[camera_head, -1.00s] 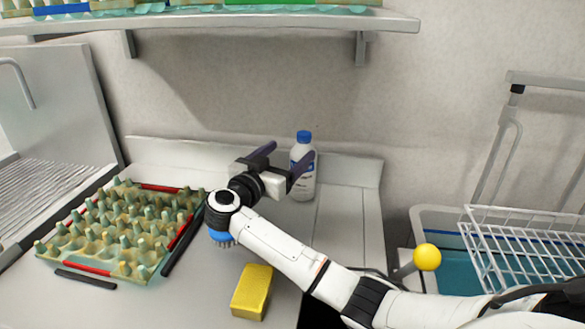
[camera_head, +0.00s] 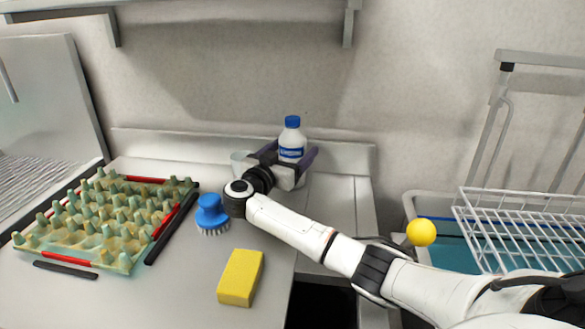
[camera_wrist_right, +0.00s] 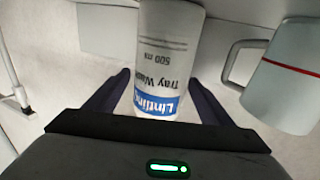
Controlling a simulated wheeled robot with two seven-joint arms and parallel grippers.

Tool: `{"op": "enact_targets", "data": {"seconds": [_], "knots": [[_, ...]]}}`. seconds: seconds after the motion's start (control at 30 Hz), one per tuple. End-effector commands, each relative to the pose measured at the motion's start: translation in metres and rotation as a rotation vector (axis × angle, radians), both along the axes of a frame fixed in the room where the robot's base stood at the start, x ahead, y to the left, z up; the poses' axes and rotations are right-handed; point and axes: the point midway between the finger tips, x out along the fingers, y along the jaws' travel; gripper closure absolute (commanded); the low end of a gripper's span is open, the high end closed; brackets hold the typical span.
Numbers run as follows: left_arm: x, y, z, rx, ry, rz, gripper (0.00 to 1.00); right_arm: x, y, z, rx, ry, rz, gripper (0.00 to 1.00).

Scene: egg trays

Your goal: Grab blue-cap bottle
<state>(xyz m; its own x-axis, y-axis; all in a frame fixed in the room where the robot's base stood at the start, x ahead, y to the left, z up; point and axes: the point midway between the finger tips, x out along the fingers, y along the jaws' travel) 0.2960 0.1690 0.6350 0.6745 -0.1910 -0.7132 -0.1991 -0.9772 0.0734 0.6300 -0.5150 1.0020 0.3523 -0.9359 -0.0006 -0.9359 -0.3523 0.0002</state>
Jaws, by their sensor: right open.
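The bottle (camera_head: 291,140) is white with a blue cap and a blue label, and it stands upright at the back of the counter against the low backsplash. My right gripper (camera_head: 291,162) is at the bottle, with its dark fingers on either side of the bottle's body. In the right wrist view the bottle (camera_wrist_right: 168,60) lies between the two open fingers (camera_wrist_right: 165,95), with a small gap visible at the left one. The lower part of the bottle is hidden behind the gripper in the head view. My left gripper is not in view.
A mug (camera_wrist_right: 285,80) with a red line stands close beside the bottle. A blue brush (camera_head: 211,213), a yellow sponge (camera_head: 240,277) and an egg tray (camera_head: 125,262) lie on the counter. A white wire rack (camera_head: 525,225) is at the right.

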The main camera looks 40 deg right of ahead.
Motion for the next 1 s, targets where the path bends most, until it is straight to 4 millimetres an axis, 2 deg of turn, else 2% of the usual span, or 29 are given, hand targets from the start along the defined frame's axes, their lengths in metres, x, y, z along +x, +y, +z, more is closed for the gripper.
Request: {"op": "enact_targets", "data": {"seconds": [0.27, 0.63, 1.0], "knots": [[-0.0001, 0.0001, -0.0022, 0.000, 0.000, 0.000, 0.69, 0.0013, -0.0028, 0.0011, 0.000, 0.001, 0.001, 0.25], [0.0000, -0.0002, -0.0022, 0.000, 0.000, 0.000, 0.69, 0.0012, -0.0026, 0.0007, 0.000, 0.000, 0.001, 0.84], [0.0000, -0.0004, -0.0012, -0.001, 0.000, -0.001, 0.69, 0.0016, -0.0024, 0.0088, -0.001, -0.005, 0.001, 0.84]]}}
